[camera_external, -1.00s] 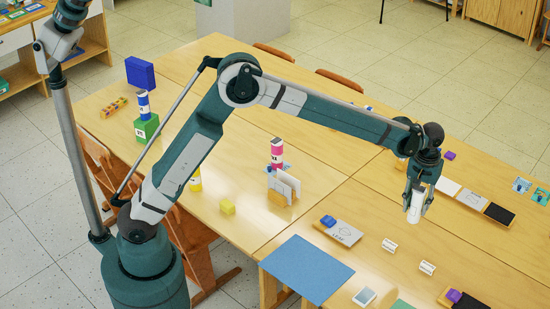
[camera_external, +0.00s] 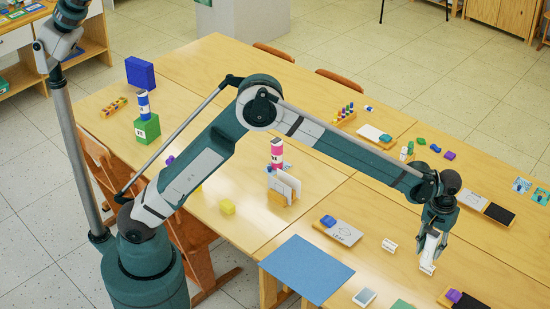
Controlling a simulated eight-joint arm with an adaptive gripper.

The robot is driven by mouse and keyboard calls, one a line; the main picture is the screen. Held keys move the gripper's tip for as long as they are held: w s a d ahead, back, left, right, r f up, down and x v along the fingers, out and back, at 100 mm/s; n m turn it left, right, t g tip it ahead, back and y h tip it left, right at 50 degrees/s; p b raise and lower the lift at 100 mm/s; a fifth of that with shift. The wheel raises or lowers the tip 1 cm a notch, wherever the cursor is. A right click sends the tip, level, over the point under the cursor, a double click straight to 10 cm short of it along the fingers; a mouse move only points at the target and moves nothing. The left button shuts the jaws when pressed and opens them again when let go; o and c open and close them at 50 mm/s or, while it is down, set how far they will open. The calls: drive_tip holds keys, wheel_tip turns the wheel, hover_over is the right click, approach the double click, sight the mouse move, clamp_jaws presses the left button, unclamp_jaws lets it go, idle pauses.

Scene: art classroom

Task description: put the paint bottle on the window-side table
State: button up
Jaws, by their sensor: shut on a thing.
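My gripper (camera_external: 432,248) is at the right, pointing down over the right-hand table (camera_external: 385,207), and is shut on a white bottle-like thing (camera_external: 431,244). The fingers cover much of this thing, and its label cannot be read. It is roughly upright, close above or at a small white card-like piece (camera_external: 427,268); I cannot tell whether it touches the table. A pink-and-white bottle (camera_external: 277,155) stands on the middle table. A blue-and-white bottle (camera_external: 143,104) stands on a green block (camera_external: 147,128) at the left. Which table is window-side cannot be told; no window shows.
A blue mat (camera_external: 306,269) lies at the front. A tray with a blue block (camera_external: 338,232) and another white piece (camera_external: 390,245) lie left of the gripper. A black panel (camera_external: 498,214) lies to the right. A holder with white cards (camera_external: 284,187) stands mid-table.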

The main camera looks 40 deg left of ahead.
sight(428, 255)
drive_tip(key=shift+f, duration=1.75)
wheel_tip(428, 255, down, 6)
drive_tip(key=shift+f+b, duration=0.15)
drive_tip(key=shift+b, duration=0.2)
drive_tip(key=shift+f, duration=1.85)
drive_tip(key=shift+f+b, duration=0.2)
drive_tip(key=shift+b, duration=0.15)
drive_tip(key=o, duration=1.1)
drive_tip(key=shift+r, duration=0.2)
